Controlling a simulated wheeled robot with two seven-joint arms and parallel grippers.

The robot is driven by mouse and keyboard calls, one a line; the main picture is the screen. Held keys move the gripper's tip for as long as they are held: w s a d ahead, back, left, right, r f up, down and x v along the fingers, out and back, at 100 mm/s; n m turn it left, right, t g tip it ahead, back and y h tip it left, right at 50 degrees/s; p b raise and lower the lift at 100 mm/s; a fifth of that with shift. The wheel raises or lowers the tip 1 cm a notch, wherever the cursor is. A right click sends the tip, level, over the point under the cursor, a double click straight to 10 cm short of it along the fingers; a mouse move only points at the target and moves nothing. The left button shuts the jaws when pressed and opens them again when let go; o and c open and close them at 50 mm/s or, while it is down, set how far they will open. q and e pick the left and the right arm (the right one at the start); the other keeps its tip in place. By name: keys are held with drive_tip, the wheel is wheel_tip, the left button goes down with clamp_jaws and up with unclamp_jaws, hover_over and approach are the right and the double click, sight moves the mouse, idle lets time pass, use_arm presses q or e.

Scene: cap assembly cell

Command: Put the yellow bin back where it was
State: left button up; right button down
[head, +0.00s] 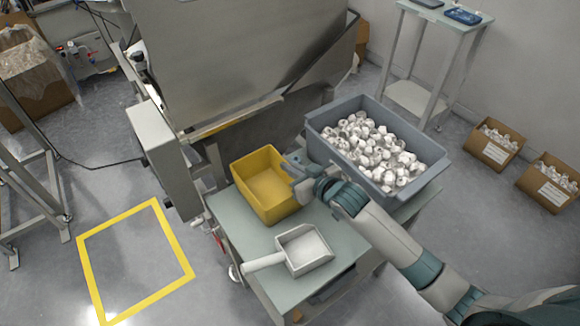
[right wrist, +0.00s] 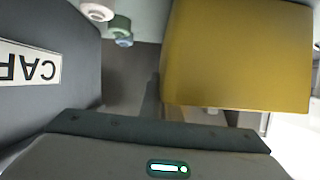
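The yellow bin (head: 265,187) stands upright and looks empty on the pale green table (head: 243,237), left of the grey crate. In the right wrist view, its yellow wall (right wrist: 235,55) fills the upper right. My right gripper (head: 294,168) is at the bin's right rim, between the bin and the crate. Its fingertips are not clear, so I cannot tell whether it grips or touches the rim. My left gripper is not in view.
The grey crate (head: 385,182) full of white caps stands close to the right. A scoop (head: 304,250) lies in front of the bin. A yellow-taped square (head: 86,270) on the floor at left is empty. A machine (head: 225,60) stands behind.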

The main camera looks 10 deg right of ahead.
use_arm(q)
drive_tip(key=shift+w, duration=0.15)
use_arm(e)
drive_tip(key=c, duration=2)
unclamp_jaws()
drive_tip(key=shift+s, duration=0.15)
